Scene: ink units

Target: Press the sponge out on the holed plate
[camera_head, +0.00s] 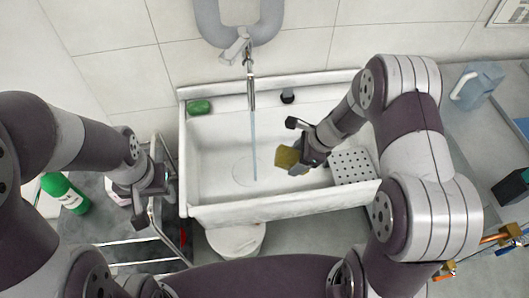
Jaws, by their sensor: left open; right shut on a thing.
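A yellow-brown sponge (287,158) is held in my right gripper (296,154), which is shut on it. It hangs over the white sink, a little right of the thin stream of water (254,140) and apart from it. The white holed plate (353,165) lies at the right end of the sink, to the right of the sponge; my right arm covers part of its surroundings. My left gripper (155,212) is open and empty, left of the sink and outside it.
The white sink (215,163) has raised rims. The tap (249,75) is running at the back. A green object (199,107) and a small black object (287,96) are on the back ledge. A green bottle (66,193) stands left; a clear jug (476,86) stands right.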

